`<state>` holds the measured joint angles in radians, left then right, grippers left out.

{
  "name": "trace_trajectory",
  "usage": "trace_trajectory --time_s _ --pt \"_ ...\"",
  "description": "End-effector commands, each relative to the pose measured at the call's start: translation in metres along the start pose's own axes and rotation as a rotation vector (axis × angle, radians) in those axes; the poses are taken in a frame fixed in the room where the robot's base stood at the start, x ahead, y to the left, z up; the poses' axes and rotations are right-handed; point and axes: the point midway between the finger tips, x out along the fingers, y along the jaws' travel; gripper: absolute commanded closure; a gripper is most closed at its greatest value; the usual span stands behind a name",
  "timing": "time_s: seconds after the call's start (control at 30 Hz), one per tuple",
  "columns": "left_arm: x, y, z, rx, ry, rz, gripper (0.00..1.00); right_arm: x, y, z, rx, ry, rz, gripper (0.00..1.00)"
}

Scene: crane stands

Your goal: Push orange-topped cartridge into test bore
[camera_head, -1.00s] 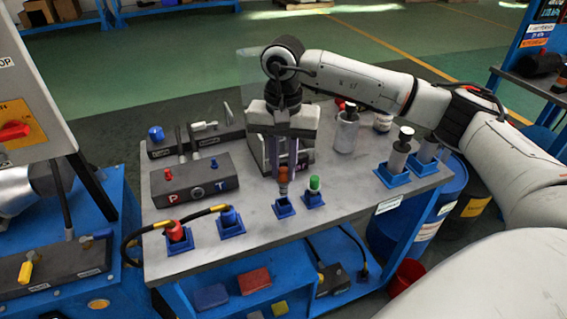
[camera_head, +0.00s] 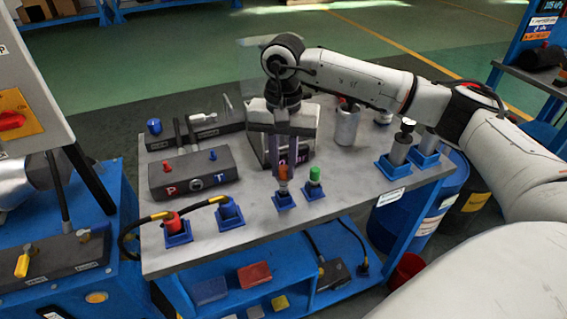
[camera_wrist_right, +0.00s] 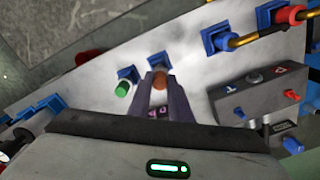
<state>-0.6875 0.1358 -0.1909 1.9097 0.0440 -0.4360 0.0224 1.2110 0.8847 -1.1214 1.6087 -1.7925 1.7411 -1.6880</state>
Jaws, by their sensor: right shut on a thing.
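The orange-topped cartridge (camera_head: 283,186) stands upright at a small blue holder (camera_head: 285,204) near the front edge of the bench. My right gripper (camera_head: 282,170) comes down from above and is shut on its top. In the right wrist view the orange top (camera_wrist_right: 159,82) sits between the two fingertips, with the blue holder (camera_wrist_right: 158,60) just beyond. A green-topped cartridge (camera_head: 314,176) stands in its own blue holder close to the right. I cannot tell which opening is the test bore; a grey block (camera_head: 308,125) behind is partly hidden by my gripper. My left gripper is not in view.
A dark block marked P and T (camera_head: 193,180) lies left of the gripper. Red (camera_head: 173,222) and blue (camera_head: 230,212) hose fittings stand at the front left. Metal cylinders (camera_head: 400,149) stand at the right. Bare bench top (camera_head: 335,205) lies right of the green-topped cartridge.

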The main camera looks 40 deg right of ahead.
Motion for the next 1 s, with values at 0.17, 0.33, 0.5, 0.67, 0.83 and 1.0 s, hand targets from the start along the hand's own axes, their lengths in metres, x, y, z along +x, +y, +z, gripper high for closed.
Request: trace_trajectory --time_s 0.17,0.33,0.5,0.67,0.83,1.0 --pt "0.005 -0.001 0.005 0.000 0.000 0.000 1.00 0.009 0.000 0.000 0.000 0.000 0.000 1.00" --pt "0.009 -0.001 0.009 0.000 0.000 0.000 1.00 0.016 0.000 0.000 0.000 0.000 -0.001 1.00" --pt "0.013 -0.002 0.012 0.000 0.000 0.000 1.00 0.023 0.000 0.000 0.000 0.000 -0.001 1.00" --pt "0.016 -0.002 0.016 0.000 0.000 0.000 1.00 0.029 0.000 0.000 0.000 0.000 -0.001 1.00" --pt "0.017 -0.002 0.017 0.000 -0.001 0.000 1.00 0.031 0.000 0.000 0.000 0.000 -0.001 0.72" --pt "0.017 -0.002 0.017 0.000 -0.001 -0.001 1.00 0.031 0.000 0.000 0.000 0.000 -0.001 0.60"
